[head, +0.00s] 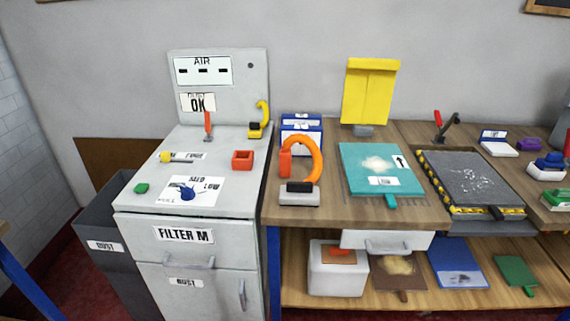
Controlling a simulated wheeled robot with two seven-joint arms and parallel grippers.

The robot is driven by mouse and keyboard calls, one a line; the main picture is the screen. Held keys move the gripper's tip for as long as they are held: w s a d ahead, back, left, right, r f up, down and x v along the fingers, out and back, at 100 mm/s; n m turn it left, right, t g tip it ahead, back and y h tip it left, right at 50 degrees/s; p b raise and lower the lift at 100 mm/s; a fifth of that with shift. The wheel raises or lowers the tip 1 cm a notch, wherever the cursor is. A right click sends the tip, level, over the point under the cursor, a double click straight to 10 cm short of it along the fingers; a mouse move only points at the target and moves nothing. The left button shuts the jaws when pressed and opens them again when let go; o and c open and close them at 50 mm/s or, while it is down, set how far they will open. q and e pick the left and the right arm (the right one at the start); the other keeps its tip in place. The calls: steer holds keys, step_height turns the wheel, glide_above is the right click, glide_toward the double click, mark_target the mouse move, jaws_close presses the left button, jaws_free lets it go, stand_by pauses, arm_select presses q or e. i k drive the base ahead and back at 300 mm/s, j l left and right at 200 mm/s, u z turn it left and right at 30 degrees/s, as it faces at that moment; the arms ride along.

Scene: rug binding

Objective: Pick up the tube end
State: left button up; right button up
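An orange curved tube (316,150) arches up on the left end of the wooden bench in the head view. An orange-red block-like piece (285,164) hangs at its left side and looks like the tube end. The tube's right side comes down near a grey block with a black top (299,194). I cannot tell how the tube joins that block. Neither of my grippers is in view.
A grey cabinet (234,202) labelled FILTER M stands left of the wooden bench (345,215). A blue-and-white box (302,122) stands behind the tube. A teal board (362,168) lies to its right, and a dark tray (440,172) with yellow edging lies farther right.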

mark_target(285, 154)
steer(key=i+u, duration=0.2)
steer(key=u, duration=0.15)
steer(key=i+l+u, duration=0.15)
steer(key=u, duration=0.2)
steer(key=i+l+u, duration=0.15)
steer(key=u, duration=0.2)
